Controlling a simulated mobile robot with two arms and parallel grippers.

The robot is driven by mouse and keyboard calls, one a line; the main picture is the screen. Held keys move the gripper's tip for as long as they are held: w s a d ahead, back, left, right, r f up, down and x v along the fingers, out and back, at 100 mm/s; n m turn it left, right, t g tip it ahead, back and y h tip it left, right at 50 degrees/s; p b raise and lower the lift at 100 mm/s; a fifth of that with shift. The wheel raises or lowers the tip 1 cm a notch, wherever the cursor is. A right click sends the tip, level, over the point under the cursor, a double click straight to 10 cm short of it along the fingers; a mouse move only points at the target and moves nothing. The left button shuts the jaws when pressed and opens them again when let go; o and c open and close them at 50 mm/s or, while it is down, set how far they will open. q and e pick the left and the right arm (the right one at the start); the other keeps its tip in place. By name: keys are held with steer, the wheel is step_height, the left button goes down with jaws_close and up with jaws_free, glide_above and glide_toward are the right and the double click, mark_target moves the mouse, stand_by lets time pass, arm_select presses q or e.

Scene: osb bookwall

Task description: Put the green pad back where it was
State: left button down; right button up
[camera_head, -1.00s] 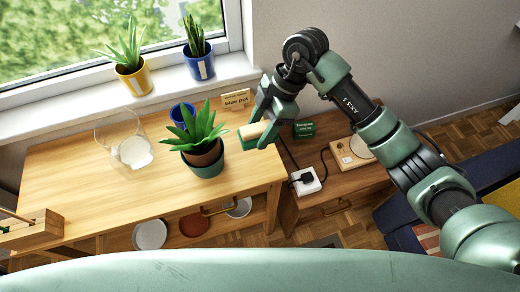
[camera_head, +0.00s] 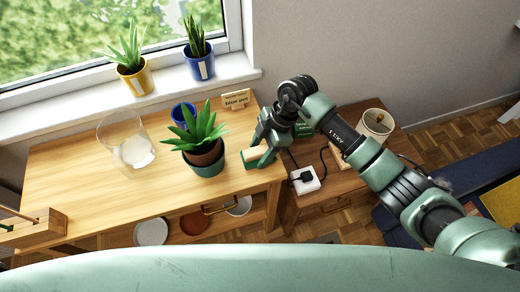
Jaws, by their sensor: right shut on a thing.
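The green pad (camera_head: 252,158), a small block with a green side and a pale tan part, is at the right end of the wooden table (camera_head: 80,165). My right gripper (camera_head: 262,157) points down and is shut on it. The pad is low over the tabletop, right of the potted plant; I cannot tell whether it touches the wood. The fingers hide part of the pad. My left gripper is not in view.
A spiky plant in a green pot (camera_head: 206,163) stands close left of the pad. A clear glass vessel (camera_head: 115,130), a blue pot (camera_head: 183,114) and a small sign (camera_head: 236,99) are also on the table. A white socket box (camera_head: 305,180) is on the lower right cabinet.

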steer(key=o, duration=1.2)
steer(key=b+v, duration=0.1)
steer(key=v, duration=1.1)
